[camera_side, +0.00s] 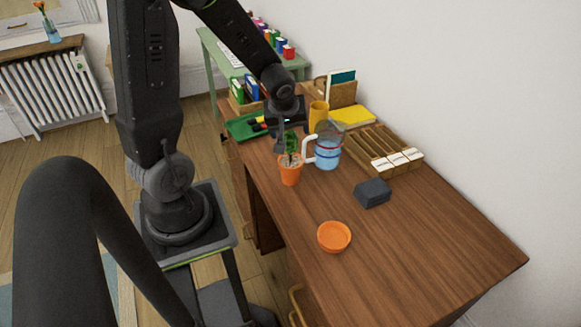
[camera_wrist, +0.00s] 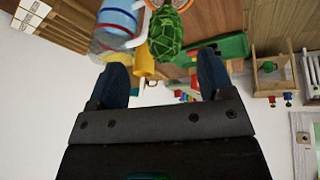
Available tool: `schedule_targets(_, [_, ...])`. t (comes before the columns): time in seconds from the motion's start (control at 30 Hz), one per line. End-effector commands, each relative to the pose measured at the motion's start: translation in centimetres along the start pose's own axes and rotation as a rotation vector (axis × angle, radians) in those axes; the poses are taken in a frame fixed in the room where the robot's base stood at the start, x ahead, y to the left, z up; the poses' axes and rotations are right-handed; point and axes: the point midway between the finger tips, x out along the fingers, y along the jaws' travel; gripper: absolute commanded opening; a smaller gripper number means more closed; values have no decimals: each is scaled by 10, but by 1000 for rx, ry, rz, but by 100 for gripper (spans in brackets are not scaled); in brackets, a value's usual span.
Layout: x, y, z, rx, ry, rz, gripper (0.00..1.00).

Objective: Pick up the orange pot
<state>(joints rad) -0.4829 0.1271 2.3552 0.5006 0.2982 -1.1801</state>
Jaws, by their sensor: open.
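The orange pot (camera_side: 290,176) stands upright on the wooden desk with a leafy green plant (camera_side: 291,146) in it. In the wrist view the plant (camera_wrist: 165,34) shows at the top, with a sliver of the pot's orange rim (camera_wrist: 182,4) at the edge; the rest of the pot is out of frame. My gripper (camera_side: 282,138) is above and behind the pot in the side view, partly hidden by the plant. In the wrist view my gripper (camera_wrist: 162,72) is open and empty, its fingers apart from the pot.
A glass pitcher (camera_side: 328,151) stands close right of the pot. An orange dish (camera_side: 334,237) and dark block (camera_side: 372,193) lie nearer. Behind are a yellow cup (camera_side: 318,116), green tray (camera_side: 247,127) and wooden organizer (camera_side: 374,145). The desk's front right is clear.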

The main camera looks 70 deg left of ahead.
Motion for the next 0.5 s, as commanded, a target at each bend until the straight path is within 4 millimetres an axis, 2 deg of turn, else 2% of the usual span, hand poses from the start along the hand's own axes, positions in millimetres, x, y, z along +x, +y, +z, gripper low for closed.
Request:
schedule_targets(0.1, [14, 0, 0, 1, -2, -1, 74])
schedule_targets(0.33, [24, -1, 1, 2, -1, 1, 74])
schedule_targets(0.5, [43, -5, 2, 3, -4, -1, 74])
